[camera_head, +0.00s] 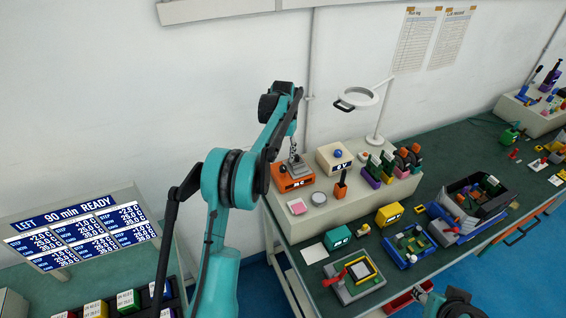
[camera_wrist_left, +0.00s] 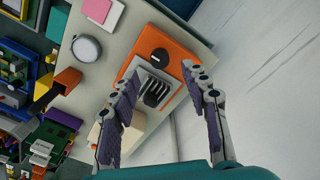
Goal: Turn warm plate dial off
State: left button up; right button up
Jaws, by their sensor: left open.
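An orange box (camera_head: 292,178) with a white label on its front stands at the left end of the raised beige shelf. In the left wrist view the orange box (camera_wrist_left: 188,57) carries a round black dial (camera_wrist_left: 160,54) and a grey slotted block (camera_wrist_left: 157,88). I cannot read the dial's setting. My left gripper (camera_head: 292,152) is over the orange box, pointing down. In the left wrist view its fingers (camera_wrist_left: 160,82) are spread, with the slotted block seen between them and nothing held. The dial lies just beyond the fingertips in that view.
A beige box with a blue knob (camera_head: 337,154) stands right of the orange box. A pink pad (camera_head: 297,206), a round silver disc (camera_head: 318,198) and an orange holder (camera_head: 340,189) are in front. A magnifier lamp (camera_head: 358,97) rises behind. The workbench beyond is crowded.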

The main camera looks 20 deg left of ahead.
aim_at(283, 168)
pick_arm(q)
notch_tip(283, 168, up, 6)
jog(key=shift+r, duration=0.15)
dwell(0.4)
jog(key=s+d+r+t+b, duration=0.1)
jog(key=s+d+t+b, duration=0.1)
jog(key=s+d+b, duration=0.45)
jog(key=s+d+t+b, duration=0.1)
jog(key=s+d, duration=0.2)
jog(key=s, duration=0.6)
jog(key=s+d+f+t+b, duration=0.2)
jog(key=s+d+f+b, duration=0.1)
jog(key=s+f, duration=0.4)
jog(key=s+d+f+t+b, duration=0.2)
jog(key=s+f, duration=0.6)
jog(key=s, duration=0.4)
jog(key=shift+s+d+f+m+b, duration=0.3)
jog(key=shift+d+m+b, duration=0.1)
jog(key=shift+d+b, duration=0.45)
